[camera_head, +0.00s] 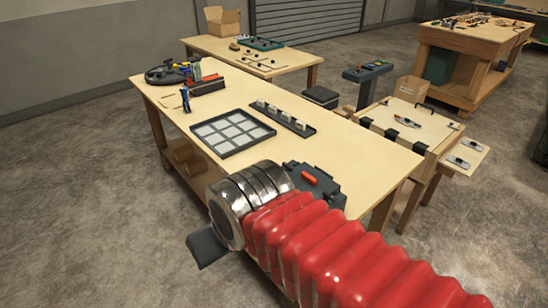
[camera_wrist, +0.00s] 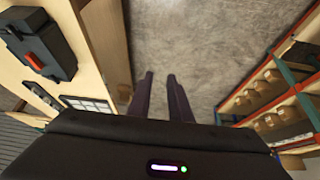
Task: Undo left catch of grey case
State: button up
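The grey case (camera_head: 325,190) lies shut on the near end of the long wooden table, with an orange-red part on it. My arm partly hides it in the head view. The case also shows at the upper left of the wrist view (camera_wrist: 42,38), with the red part on its near side. I cannot make out the left catch clearly in either view. My gripper (camera_wrist: 160,75) points down past the table edge toward the floor, apart from the case. Its two dark fingers are apart with bare floor between them. In the head view only a dark part of it shows, left of my arm.
A black-framed grid tray (camera_head: 233,133) and a narrow rack (camera_head: 284,118) lie beyond the case on the table (camera_head: 345,150). A light panel on a side table (camera_head: 415,125) stands to the right. Shelving (camera_wrist: 262,95) stands at the right of the wrist view.

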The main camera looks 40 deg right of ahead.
dwell(0.4)
jog(key=w+d+r+g, duration=0.1)
jog(key=w+d+r, duration=0.1)
jog(key=w+d, duration=0.5)
jog(key=w+d+r, duration=0.3)
jog(key=w+d, duration=0.4)
jog(key=d, duration=0.1)
jog(key=w+d+f, duration=0.2)
jog(key=d, duration=0.9)
jog(key=w+d+f, duration=0.1)
jog(key=w+d, duration=0.1)
jog(key=d, duration=0.8)
jog(key=shift+d+f, duration=0.35)
jog(key=shift+d, duration=0.05)
jog(key=shift+w, duration=0.1)
